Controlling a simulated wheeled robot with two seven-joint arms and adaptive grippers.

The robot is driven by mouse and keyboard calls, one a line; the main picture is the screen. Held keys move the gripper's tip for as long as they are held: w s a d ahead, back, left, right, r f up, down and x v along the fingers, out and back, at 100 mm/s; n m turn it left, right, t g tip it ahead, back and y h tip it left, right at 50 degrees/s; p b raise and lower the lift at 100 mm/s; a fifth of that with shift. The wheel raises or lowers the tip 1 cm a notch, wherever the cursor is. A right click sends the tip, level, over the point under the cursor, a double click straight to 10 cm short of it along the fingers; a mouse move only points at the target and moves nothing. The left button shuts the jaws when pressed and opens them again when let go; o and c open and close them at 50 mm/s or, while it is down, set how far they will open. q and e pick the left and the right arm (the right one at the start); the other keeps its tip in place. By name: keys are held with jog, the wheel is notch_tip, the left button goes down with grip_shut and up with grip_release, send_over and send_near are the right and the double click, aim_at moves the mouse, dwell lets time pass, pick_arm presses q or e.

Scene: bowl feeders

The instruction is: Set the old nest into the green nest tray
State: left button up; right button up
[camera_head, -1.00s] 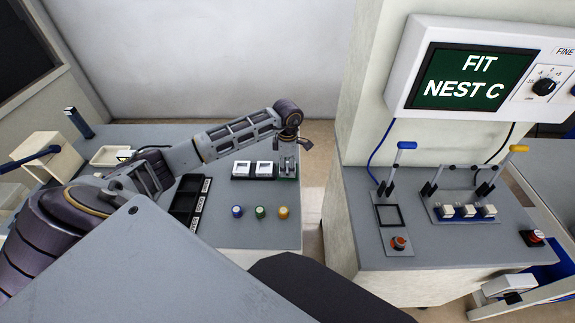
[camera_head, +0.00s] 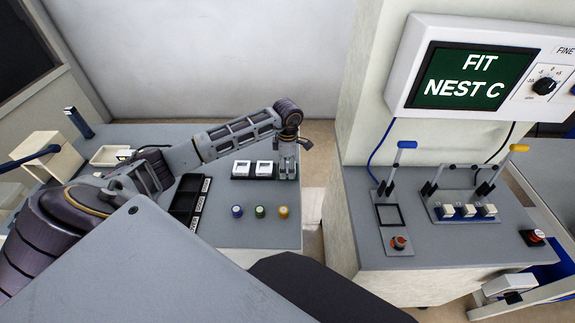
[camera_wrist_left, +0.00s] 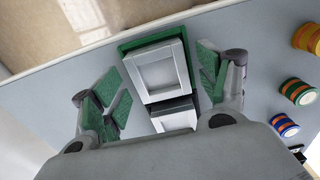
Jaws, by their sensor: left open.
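My left gripper (camera_head: 287,171) is low over the right end of the nest row in the head view. In the left wrist view its green-padded fingers are open (camera_wrist_left: 162,90), one on each side of a silver square nest (camera_wrist_left: 159,76). That nest lies over the green nest tray (camera_wrist_left: 131,44), whose green rim shows along its edges. I cannot tell whether it is fully seated. In the head view the gripper hides this nest. My right gripper is not in view.
Two white nests (camera_head: 241,168) (camera_head: 264,168) stand in dark trays to the left of the gripper. Blue, green and yellow round pieces (camera_head: 260,212) stand nearer. A black compartment tray (camera_head: 187,200) lies to the left. A lever station (camera_head: 440,230) stands across a gap.

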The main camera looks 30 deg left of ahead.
aim_at(288, 169)
pick_arm(q)
jog(key=shift+r, duration=0.15)
notch_tip(288, 169, up, 12)
dwell(0.7)
dwell(0.5)
jog(key=shift+s+d, duration=0.1)
